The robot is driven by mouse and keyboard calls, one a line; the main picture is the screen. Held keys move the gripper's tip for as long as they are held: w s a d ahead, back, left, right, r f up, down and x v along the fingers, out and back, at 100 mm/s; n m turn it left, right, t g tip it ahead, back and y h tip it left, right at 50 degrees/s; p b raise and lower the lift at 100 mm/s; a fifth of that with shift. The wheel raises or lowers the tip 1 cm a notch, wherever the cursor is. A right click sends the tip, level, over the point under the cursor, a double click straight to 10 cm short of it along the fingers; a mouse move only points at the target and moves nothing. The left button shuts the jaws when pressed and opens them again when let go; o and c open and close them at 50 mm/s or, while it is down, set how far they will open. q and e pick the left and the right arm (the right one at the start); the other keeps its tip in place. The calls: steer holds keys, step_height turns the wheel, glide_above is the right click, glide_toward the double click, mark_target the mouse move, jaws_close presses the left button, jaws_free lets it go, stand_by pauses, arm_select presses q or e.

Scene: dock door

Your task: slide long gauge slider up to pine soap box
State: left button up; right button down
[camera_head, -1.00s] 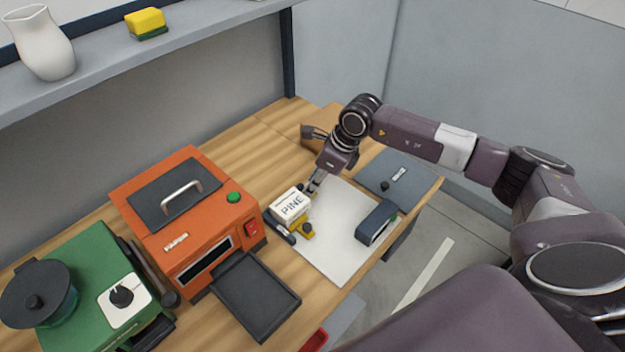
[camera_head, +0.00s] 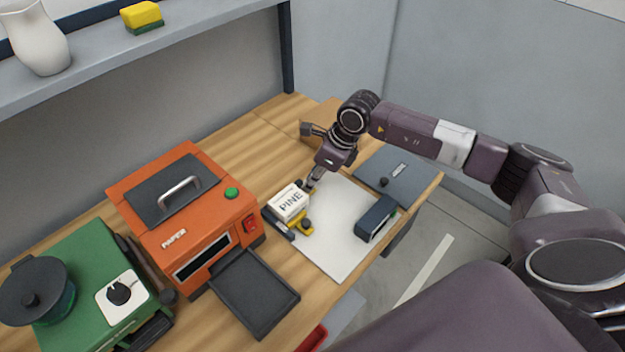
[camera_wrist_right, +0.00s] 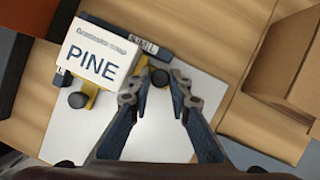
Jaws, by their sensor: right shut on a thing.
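The white pine soap box (camera_head: 290,201), lettered PINE, sits at the left edge of a pale sheet; it also shows in the wrist view (camera_wrist_right: 97,62). A dark gauge bar (camera_wrist_right: 150,48) with white scale marks runs behind it, partly hidden. A yellow slider (camera_wrist_right: 140,66) with a black knob (camera_wrist_right: 160,77) is close to the box's right side in the wrist view; contact is unclear. My right gripper (camera_wrist_right: 158,92) is shut on this knob. A second yellow piece (camera_wrist_right: 88,93) with a black knob is at the box's front left corner. My left gripper is not in view.
An orange oven (camera_head: 170,225) with a dark tray (camera_head: 255,292) stands left of the box. A dark stapler-like object (camera_head: 375,220) and a grey folder (camera_head: 395,175) lie to the right. A cardboard box (camera_wrist_right: 290,75) is near my gripper. The pale sheet (camera_head: 335,250) has free room.

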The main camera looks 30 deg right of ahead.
steer(key=shift+a, duration=0.15)
steer(key=shift+r, duration=0.1)
steer(key=c, duration=2.1)
jaws_free()
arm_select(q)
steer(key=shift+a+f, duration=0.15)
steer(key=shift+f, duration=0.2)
arm_select(e)
steer(key=v, duration=1.2)
steer(key=shift+s+a, duration=0.1)
steer(key=shift+s, duration=0.05)
